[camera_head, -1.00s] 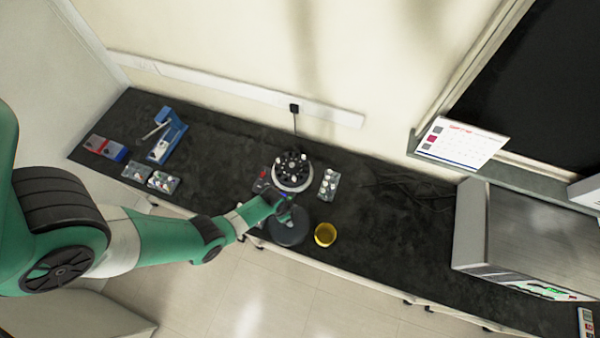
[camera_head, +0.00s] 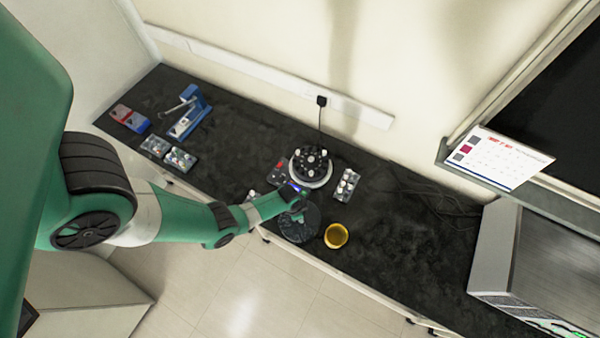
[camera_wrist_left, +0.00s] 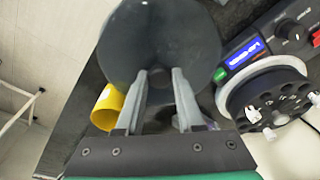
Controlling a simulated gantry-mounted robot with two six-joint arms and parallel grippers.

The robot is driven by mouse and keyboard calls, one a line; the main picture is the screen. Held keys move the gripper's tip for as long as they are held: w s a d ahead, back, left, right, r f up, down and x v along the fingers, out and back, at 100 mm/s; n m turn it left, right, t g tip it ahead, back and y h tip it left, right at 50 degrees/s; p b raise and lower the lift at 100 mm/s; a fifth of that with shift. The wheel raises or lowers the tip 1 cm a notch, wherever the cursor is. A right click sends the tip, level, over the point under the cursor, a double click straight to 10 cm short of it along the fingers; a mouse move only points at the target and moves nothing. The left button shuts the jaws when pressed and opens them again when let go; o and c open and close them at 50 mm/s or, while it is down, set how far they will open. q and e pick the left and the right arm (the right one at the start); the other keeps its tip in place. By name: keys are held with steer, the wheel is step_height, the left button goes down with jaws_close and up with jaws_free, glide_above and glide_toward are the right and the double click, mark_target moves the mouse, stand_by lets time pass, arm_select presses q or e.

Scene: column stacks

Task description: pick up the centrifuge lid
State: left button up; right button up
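The centrifuge lid (camera_head: 301,226) is a dark round disc lying on the black bench in front of the centrifuge (camera_head: 311,169). In the left wrist view the lid (camera_wrist_left: 160,30) fills the top middle, with a small knob at its centre. My left gripper (camera_head: 299,209) is over the lid. In the wrist view its two fingers (camera_wrist_left: 159,82) are apart, one on each side of the knob; contact with it is not clear. The centrifuge shows an uncovered rotor (camera_wrist_left: 275,97) with several tubes. My right gripper is not in view.
A blue device (camera_head: 190,112) and more racks are at left. The bench is free right of the bowl.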

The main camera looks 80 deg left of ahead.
arm_select(q)
jaws_close()
stand_by(1.0)
